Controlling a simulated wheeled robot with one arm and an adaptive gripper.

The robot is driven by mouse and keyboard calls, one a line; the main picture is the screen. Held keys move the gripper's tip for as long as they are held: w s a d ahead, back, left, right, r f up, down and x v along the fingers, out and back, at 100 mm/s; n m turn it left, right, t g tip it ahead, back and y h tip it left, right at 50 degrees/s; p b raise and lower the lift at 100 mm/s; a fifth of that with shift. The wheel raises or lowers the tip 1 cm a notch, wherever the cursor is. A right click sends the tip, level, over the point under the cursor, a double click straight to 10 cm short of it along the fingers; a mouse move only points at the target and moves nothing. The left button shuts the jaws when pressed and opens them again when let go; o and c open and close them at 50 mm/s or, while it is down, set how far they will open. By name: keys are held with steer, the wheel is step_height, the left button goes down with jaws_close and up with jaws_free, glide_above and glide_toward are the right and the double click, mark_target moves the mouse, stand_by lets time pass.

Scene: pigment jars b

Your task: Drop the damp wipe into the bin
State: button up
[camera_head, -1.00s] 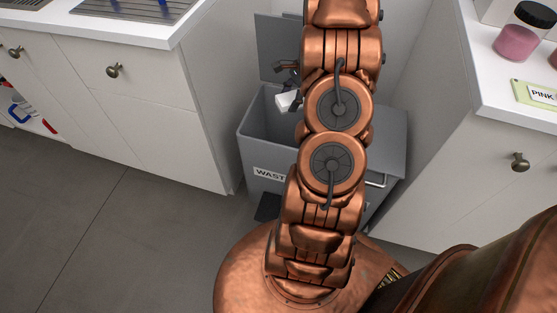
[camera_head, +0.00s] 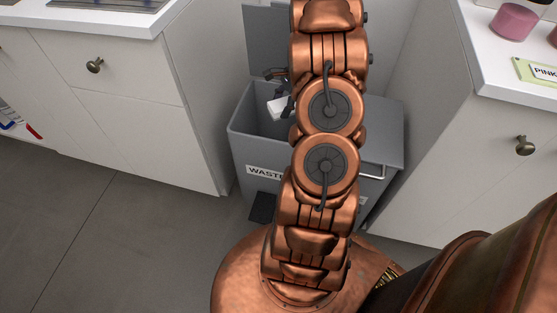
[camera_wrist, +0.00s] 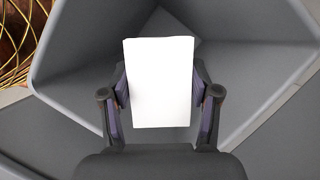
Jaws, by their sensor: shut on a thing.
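The damp wipe is a white block-like piece (camera_wrist: 160,82) held between the two fingers of my gripper (camera_wrist: 161,105) in the wrist view. It also shows as a small white patch in the head view (camera_head: 277,107). The grey bin (camera_head: 238,140) has its lid raised at the back, and its front label reads "WAST", the rest hidden by my arm. My gripper and the wipe are over the bin's open left part. In the wrist view the bin's grey walls (camera_wrist: 85,55) surround the wipe. My arm hides the bin's middle.
White cabinets stand on both sides of the bin, the left one (camera_head: 120,110) and the right one (camera_head: 470,150). A pink jar (camera_head: 515,22) and a "PINK" label card (camera_head: 540,70) are on the right counter. Grey floor (camera_head: 100,230) is open at the front left.

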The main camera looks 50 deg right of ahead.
steer(key=o, duration=1.1)
steer(key=v, duration=1.1)
steer(key=shift+s+d+r, duration=0.1)
steer(key=shift+d+r, duration=0.05)
steer(key=shift+r, duration=0.35)
